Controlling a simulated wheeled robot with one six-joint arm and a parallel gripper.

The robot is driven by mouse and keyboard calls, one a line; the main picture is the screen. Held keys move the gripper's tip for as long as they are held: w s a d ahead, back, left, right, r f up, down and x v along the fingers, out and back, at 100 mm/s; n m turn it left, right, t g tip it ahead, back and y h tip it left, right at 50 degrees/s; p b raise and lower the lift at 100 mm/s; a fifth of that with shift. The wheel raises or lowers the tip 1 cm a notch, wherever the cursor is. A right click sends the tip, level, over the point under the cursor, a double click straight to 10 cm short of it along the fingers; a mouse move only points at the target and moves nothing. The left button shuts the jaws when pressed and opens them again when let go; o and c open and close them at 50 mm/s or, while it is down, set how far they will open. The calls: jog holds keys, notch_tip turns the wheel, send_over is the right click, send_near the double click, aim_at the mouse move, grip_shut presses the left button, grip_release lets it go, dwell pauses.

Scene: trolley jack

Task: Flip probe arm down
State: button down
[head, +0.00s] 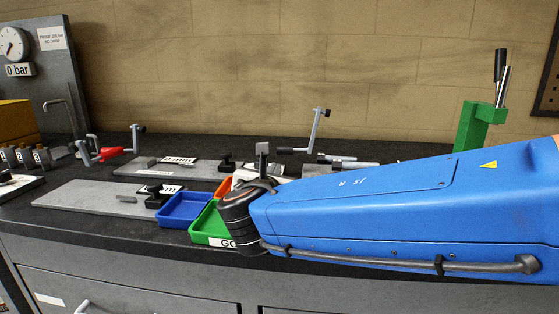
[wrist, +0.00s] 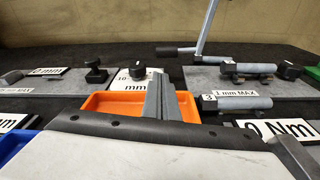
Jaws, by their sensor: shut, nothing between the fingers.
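A grey cranked arm (head: 315,128) with a black grip at its lower left stands raised above the back of the bench in the head view; I take it for the probe arm. It also shows in the wrist view (wrist: 207,27), behind and right of my gripper, its black grip pointing left. My gripper (wrist: 160,95) is shut and empty, in front of the orange tray and apart from the arm. In the head view my gripper (head: 262,150) points up, left of the arm. The arm's base is partly hidden by my blue arm link.
Orange (wrist: 115,103), blue (head: 184,208) and green (head: 210,228) trays lie close by my gripper. Grey plates with black knobs lie behind and left. A red-handled fixture (head: 112,152) stands at left, a green press (head: 478,125) at right. The wall closes the back.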

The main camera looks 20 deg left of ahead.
aim_at(278, 151)
jog(key=x, duration=1)
jog(key=shift+a+r+m, duration=0.1)
jog(key=shift+r+m, duration=0.3)
jog(key=shift+m, duration=0.1)
dwell(0.5)
jog(key=shift+a+r+m+y, duration=0.1)
jog(key=shift+r+m+y, duration=0.2)
jog(key=shift+r+m, duration=0.6)
notch_tip(278, 151, up, 2)
jog(key=shift+m+y, duration=0.3)
jog(key=shift+m, duration=0.9)
jog(key=w+d+r+m+y, duration=0.1)
jog(key=d+r+m, duration=0.3)
jog(key=r+m, duration=0.2)
jog(key=shift+d+m+t, duration=0.3)
jog(key=shift+d+m, duration=0.05)
jog(key=shift+m, duration=0.25)
jog(key=shift+d+r, duration=0.1)
